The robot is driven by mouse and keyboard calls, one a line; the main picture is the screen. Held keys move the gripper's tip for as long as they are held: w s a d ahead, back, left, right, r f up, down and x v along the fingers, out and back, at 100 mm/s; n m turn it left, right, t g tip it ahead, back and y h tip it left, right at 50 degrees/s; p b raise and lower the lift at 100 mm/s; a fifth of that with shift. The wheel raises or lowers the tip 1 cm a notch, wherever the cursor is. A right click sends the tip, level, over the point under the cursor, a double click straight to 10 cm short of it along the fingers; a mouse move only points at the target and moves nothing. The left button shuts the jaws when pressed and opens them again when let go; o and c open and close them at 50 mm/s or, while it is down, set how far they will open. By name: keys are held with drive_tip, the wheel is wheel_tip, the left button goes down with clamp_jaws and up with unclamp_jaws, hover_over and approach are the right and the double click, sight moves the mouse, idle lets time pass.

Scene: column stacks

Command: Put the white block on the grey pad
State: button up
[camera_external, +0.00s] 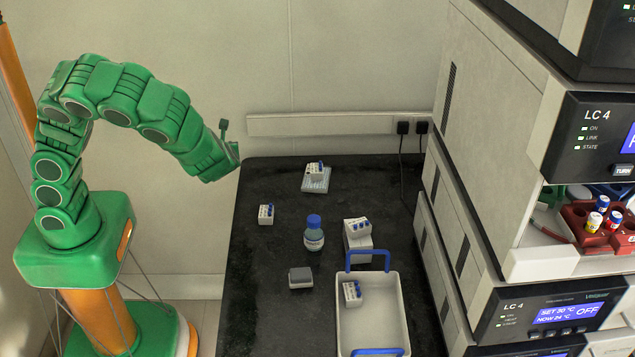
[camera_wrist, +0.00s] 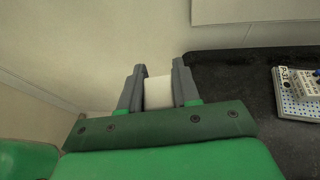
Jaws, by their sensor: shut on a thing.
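My gripper (camera_external: 231,146) is raised beside the left back edge of the table in the outside view. In the wrist view my gripper (camera_wrist: 158,68) is shut on a white block (camera_wrist: 158,93), which sits between the two grey fingers. The block cannot be made out in the outside view. A pale grey perforated pad (camera_external: 316,186) lies at the back of the table with a small white and blue module on it. It also shows at the right of the wrist view (camera_wrist: 290,108), apart from my gripper. A small white box with a grey top (camera_external: 300,277) stands nearer the front.
The dark table (camera_external: 265,245) holds a blue-capped bottle (camera_external: 314,236), a lone module (camera_external: 266,214), a white stack with a module (camera_external: 358,238) and a white tray with blue handles (camera_external: 389,310). Lab instruments (camera_external: 540,250) stand along the right. The table's left back part is clear.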

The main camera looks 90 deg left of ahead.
drive_tip(key=shift+s, duration=0.1)
drive_tip(key=w+d+r+m+t+h, duration=0.1)
drive_tip(key=w+d+m+t, duration=0.25)
drive_tip(key=d, duration=0.75)
drive_tip(key=w+d+r+m+t+h, duration=0.2)
drive_tip(key=w+d+m+t, duration=0.15)
drive_tip(key=d, duration=0.75)
drive_tip(key=w+d+r+m+t+h, duration=0.1)
drive_tip(key=w+d+m+t, duration=0.25)
drive_tip(key=d, duration=0.75)
hover_over(305, 269)
drive_tip(key=shift+t, duration=0.25)
drive_tip(key=shift+f, duration=6.4)
drive_tip(key=shift+f, duration=0.1)
